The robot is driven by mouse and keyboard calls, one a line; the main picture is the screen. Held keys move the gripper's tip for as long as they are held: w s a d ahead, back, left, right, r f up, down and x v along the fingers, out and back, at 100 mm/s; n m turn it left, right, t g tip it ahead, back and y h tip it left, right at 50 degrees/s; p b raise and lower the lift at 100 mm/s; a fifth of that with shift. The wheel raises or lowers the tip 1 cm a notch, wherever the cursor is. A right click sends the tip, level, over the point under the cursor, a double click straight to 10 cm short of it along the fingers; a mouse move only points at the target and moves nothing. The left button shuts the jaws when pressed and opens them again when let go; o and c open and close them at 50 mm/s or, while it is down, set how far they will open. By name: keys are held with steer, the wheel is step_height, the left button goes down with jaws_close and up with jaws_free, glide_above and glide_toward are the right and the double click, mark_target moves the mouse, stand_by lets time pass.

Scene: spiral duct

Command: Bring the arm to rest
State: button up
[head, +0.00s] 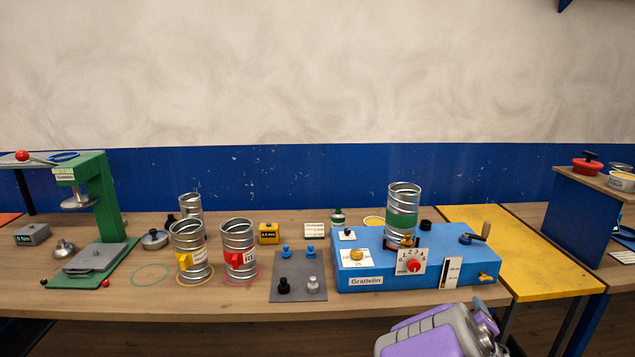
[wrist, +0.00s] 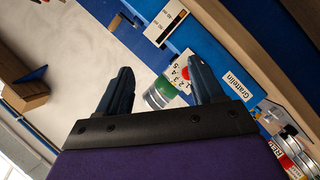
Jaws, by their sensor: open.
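My arm, grey and purple, shows at the bottom right of the head view, in front of the table. In the wrist view my gripper (wrist: 162,92) has its two dark fingers spread wide apart, with nothing held between them. Beyond the fingers, the wrist view shows the blue Grattelin machine (wrist: 222,68) and a duct with a green band (wrist: 160,94). In the head view that duct (head: 403,210) stands upright on the blue machine (head: 365,268). My gripper's fingertips are not clear in the head view.
A green press (head: 98,195) stands at the left of the wooden table (head: 120,300). Yellow-tagged (head: 190,250) and red-tagged (head: 239,250) ducts stand mid-left. A grey plate with knobs (head: 300,268) lies beside the machine. A yellow table (head: 530,260) and blue cabinet (head: 585,220) are right.

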steer(key=s+a+m+g+y, duration=0.1)
steer(key=s+a+g, duration=0.4)
steer(key=s, duration=0.9)
steer(key=s+a+r+m+g+y, duration=0.1)
steer(key=s+a+g, duration=0.4)
steer(key=s+a, duration=0.5)
steer(key=s+a+r+m+g+y, duration=0.1)
steer(key=s+a+m+g+y, duration=0.2)
steer(key=s, duration=1.4)
steer(key=a+m+g, duration=0.2)
steer(key=a, duration=0.2)
steer(key=shift+s+a+g, duration=0.25)
steer(key=shift+s+g, duration=0.15)
steer(key=shift+r, duration=0.1)
